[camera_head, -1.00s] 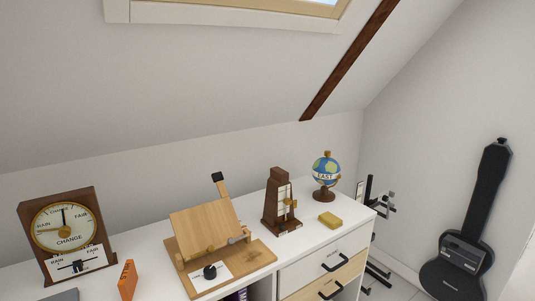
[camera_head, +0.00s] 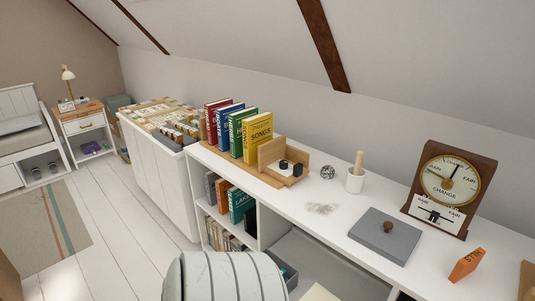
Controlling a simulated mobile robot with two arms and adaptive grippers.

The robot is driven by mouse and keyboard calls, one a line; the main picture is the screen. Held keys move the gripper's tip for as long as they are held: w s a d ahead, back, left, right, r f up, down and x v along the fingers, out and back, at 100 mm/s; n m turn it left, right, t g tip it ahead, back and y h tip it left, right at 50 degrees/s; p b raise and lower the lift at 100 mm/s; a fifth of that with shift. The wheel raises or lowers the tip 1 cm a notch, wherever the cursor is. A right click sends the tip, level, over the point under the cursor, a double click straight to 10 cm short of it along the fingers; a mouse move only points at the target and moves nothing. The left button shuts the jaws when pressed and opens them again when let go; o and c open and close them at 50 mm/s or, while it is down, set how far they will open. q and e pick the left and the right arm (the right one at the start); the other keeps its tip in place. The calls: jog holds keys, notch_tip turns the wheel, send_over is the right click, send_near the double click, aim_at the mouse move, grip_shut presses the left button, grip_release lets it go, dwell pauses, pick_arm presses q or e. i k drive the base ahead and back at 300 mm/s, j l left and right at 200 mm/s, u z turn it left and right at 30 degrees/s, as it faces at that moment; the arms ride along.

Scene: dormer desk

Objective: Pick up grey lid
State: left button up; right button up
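A flat grey lid (camera_head: 372,238) with a small round brown knob (camera_head: 388,227) lies on the white desk top, right of centre in the head view. It lies near the front edge of the desk, left of and in front of the brown barometer-like dial. Nothing rests on the lid apart from its knob. Neither of my grippers is in view.
The wooden dial (camera_head: 445,185) stands behind the lid, and an orange object (camera_head: 466,264) lies to its right. A white cup (camera_head: 355,180) holds a wooden stick. Upright books (camera_head: 257,137) stand in a wooden holder. A rounded pale striped thing (camera_head: 226,277) stands in front.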

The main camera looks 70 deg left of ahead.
aim_at(387, 230)
jog(key=u, duration=2.35)
